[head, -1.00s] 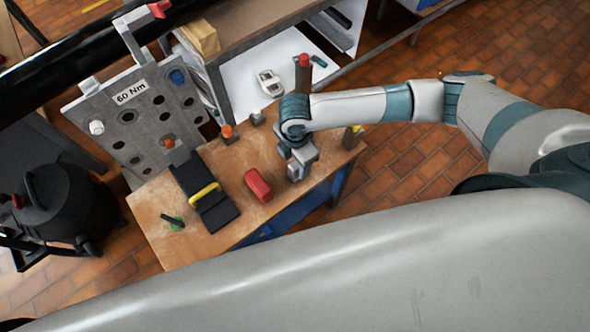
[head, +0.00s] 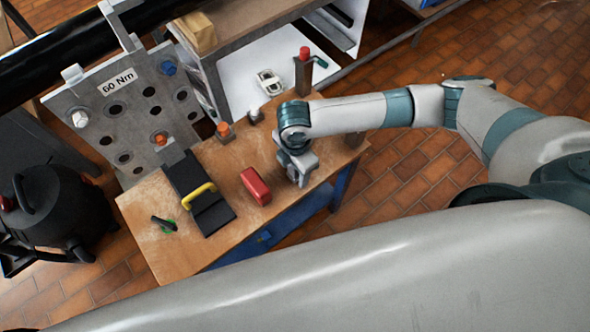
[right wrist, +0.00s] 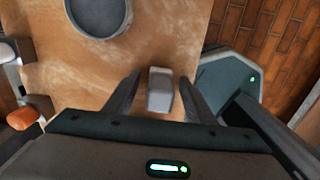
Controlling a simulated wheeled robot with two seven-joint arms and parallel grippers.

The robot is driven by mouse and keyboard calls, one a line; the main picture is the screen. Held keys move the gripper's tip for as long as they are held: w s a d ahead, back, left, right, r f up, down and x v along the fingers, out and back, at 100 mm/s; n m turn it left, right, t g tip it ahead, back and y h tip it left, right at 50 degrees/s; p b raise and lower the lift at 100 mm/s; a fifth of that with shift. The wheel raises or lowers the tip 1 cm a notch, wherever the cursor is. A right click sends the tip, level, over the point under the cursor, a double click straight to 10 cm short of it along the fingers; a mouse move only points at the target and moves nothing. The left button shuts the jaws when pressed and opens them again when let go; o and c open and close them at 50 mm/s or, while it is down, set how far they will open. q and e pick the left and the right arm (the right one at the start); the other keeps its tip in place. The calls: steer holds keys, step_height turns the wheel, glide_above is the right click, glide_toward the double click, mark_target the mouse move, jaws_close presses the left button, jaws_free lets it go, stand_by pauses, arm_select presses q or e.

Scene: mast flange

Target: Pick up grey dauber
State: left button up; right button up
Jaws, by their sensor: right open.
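A small pale grey block (right wrist: 160,92), which looks like the grey dauber, shows in the right wrist view over the wooden tabletop. My right gripper (head: 299,176) is over the right part of the workbench. Its open fingers (right wrist: 159,80) stand on either side of the block, with a gap showing on both sides. The right gripper hides this spot in the head view. My left gripper is not in view.
On the workbench (head: 150,200) are a red block (head: 256,186), a black case with a yellow handle (head: 199,195) and an orange-topped piece (head: 225,132). A grey flange plate (head: 125,110) stands behind. A round grey dish (right wrist: 97,14) lies ahead of the fingers.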

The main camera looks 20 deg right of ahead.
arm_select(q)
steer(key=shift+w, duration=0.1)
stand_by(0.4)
arm_select(e)
steer(key=c, duration=1.2)
steer(key=shift+o, duration=0.2)
steer(key=shift+r, duration=0.15)
